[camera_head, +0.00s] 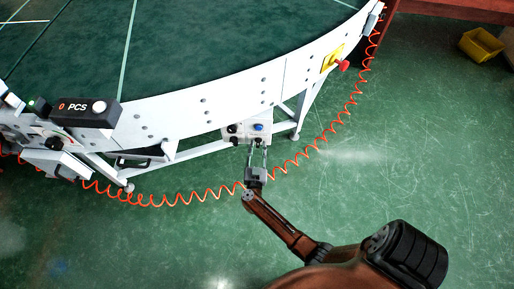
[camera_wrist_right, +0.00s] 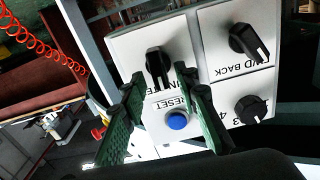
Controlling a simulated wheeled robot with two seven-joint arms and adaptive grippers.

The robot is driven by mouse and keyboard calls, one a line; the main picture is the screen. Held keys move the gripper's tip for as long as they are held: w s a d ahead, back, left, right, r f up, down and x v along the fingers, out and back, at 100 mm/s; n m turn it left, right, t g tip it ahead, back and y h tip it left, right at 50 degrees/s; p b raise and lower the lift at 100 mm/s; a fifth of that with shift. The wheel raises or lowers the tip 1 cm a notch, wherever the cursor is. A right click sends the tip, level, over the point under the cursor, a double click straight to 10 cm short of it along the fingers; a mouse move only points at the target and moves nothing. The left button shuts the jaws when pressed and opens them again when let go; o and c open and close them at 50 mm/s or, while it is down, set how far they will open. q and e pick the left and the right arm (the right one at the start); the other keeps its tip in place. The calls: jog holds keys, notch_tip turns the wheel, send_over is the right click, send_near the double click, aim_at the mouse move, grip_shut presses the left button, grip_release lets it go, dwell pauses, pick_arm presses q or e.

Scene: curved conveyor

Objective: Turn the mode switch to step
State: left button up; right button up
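The mode switch is the black knob (camera_wrist_right: 158,66) at the upper left of the grey control panel (camera_wrist_right: 204,66) in the right wrist view; its label is partly hidden by the fingers. My right gripper (camera_wrist_right: 160,78) is open, its two green fingers apart on either side of the knob's lower part. I cannot tell whether they touch it. In the head view the control panel (camera_head: 240,136) hangs under the conveyor's edge, and my right gripper (camera_head: 257,146) points up at it from below. My left gripper is not in view.
A blue reset button (camera_wrist_right: 177,121) sits below the switch. A FWD/BACK knob (camera_wrist_right: 248,42) and a numbered dial (camera_wrist_right: 251,109) are to the right. An orange coiled cable (camera_head: 210,195) runs by my arm. A red emergency button (camera_head: 343,66) is on the conveyor (camera_head: 225,95).

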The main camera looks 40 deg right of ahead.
grip_shut()
jog(key=shift+a+f, duration=0.1)
jog(key=shift+a, duration=0.1)
jog(key=shift+s+d, duration=0.1)
jog(key=shift+m+p, duration=0.35)
jog(key=shift+m, duration=0.75)
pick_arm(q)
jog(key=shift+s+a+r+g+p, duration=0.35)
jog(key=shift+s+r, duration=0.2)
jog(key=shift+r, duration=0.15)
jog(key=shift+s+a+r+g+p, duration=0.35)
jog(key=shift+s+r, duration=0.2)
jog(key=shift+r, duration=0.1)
pick_arm(e)
jog(key=shift+s+d+m, duration=0.15)
jog(key=shift+m, duration=1.45)
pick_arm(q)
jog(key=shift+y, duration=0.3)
pick_arm(e)
jog(key=shift+o, duration=0.5)
grip_release()
jog(key=shift+d, duration=0.1)
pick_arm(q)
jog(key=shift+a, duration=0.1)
